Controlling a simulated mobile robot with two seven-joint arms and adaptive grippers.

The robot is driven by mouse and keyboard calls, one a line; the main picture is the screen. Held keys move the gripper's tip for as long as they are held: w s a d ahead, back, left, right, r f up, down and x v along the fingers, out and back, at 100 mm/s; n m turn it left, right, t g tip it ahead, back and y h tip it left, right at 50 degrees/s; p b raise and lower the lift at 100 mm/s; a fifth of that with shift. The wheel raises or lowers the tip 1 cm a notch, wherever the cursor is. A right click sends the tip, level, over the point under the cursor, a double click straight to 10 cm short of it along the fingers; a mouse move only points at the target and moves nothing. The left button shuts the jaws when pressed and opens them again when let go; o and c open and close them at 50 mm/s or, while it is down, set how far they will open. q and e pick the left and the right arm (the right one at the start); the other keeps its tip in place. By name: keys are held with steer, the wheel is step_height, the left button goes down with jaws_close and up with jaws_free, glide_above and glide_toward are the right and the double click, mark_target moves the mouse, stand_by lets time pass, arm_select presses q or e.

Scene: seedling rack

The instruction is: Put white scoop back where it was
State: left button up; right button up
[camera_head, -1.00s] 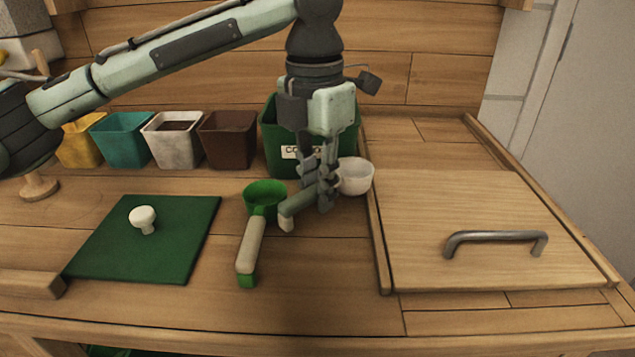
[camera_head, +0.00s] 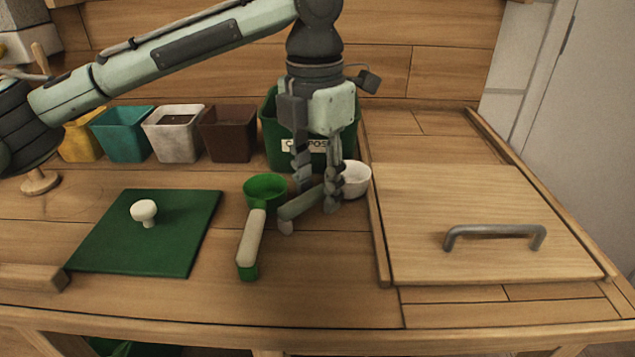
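The white scoop has a white cup (camera_head: 357,181) and a grey-green handle (camera_head: 300,204) with a pale tip pointing to the lower left. It appears to lie on the wooden bench, with its cup by the left edge of the wooden lid. My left gripper (camera_head: 318,198) points down over the scoop, its fingers spread apart around the handle. The fingers hide part of the handle and the cup's left side. The green scoop (camera_head: 265,188) lies just left of it, its cream handle towards the front. My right gripper is not in view.
A green compost bin (camera_head: 270,135) stands behind my gripper. Brown (camera_head: 229,135), white (camera_head: 174,138), teal (camera_head: 123,136) and yellow (camera_head: 80,142) pots line the back left. A green panel (camera_head: 180,250) with a white knob lies left. The wooden lid (camera_head: 430,220) with a metal handle lies right. The front middle is clear.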

mark_target(319, 190)
arm_select(q)
steer(key=shift+r, duration=0.1)
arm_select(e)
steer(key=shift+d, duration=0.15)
arm_select(q)
steer(key=shift+r+b, duration=0.35)
steer(key=shift+b, duration=0.1)
step_height(319, 190, up, 2)
steer(key=shift+r, duration=0.1)
step_height(319, 190, up, 10)
steer(key=p, duration=0.1)
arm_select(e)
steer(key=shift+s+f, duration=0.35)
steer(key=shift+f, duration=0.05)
